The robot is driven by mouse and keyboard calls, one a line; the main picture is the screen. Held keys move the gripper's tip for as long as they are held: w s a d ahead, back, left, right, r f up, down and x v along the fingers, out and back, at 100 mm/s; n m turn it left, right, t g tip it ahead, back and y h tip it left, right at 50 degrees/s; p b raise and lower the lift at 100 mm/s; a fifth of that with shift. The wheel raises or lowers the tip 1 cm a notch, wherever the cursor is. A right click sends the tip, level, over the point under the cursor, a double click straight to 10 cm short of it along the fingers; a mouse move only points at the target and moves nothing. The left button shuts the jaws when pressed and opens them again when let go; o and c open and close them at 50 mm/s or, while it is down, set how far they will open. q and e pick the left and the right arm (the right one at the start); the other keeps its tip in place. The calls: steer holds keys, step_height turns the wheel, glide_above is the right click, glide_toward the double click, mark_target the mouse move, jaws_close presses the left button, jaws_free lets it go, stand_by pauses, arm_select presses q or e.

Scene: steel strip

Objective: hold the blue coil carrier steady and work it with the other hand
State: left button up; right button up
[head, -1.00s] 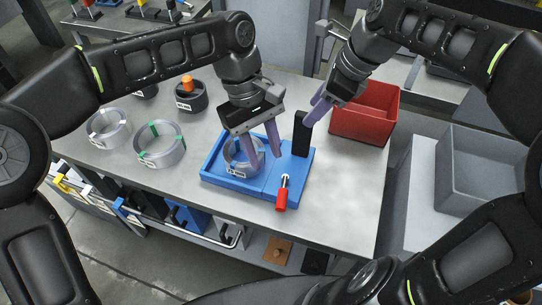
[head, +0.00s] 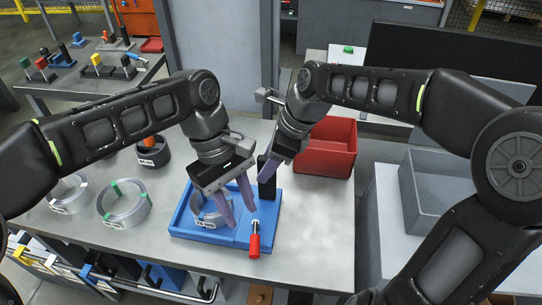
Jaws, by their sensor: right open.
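The blue coil carrier (head: 185,227) is a shallow blue tray on the steel table, with a grey coil (head: 207,212) in its left part. A black upright block (head: 267,182) stands at its back right, and a red-handled lever (head: 254,243) sits at its front right. My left gripper (head: 238,210) points down over the carrier, its purple fingers apart beside the coil's right side. I cannot tell whether they clasp anything. My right gripper (head: 268,172) is open at the top of the black block, overlapping it in view; contact is unclear.
A red bin (head: 326,150) stands behind on the right. Two loose coils (head: 125,205) (head: 68,193) and a black holder with an orange top (head: 152,155) lie left. A grey bin (head: 437,190) is at the right. The table's front right is clear.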

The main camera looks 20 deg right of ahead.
steer(key=x, duration=0.2)
steer(key=shift+w+a+f, duration=0.1)
steer(key=shift+f, duration=0.2)
steer(key=shift+c, duration=0.5)
jaws_close()
stand_by(1.9)
